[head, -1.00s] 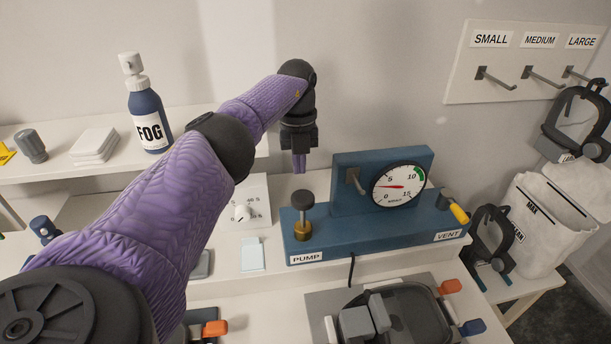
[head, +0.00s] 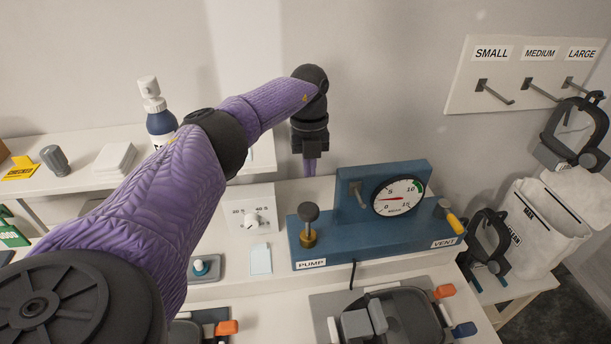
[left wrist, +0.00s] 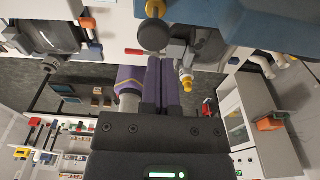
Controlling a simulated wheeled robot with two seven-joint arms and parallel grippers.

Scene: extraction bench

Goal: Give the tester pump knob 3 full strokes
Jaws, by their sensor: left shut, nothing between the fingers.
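The blue tester (head: 340,238) stands on the bench with labels PUMP and VENT. Its dark round pump knob (head: 308,212) sits at the left end over a brass collar, with a short stem between them. The gauge (head: 397,195) has its red needle pointing left, between 0 and 5. My left gripper (head: 309,170) is shut and empty, pointing down above the knob in the picture and apart from it. In the left wrist view, the shut purple fingers (left wrist: 162,65) lie near the dark knob (left wrist: 153,35), with no clear contact. My right gripper is out of view.
The yellow-handled vent valve (head: 455,220) is at the tester's right end. A white dial panel (head: 250,212) stands to its left. A dark mask in a tray (head: 400,315) lies in front. Hooks hang on the wall board (head: 525,75) at right.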

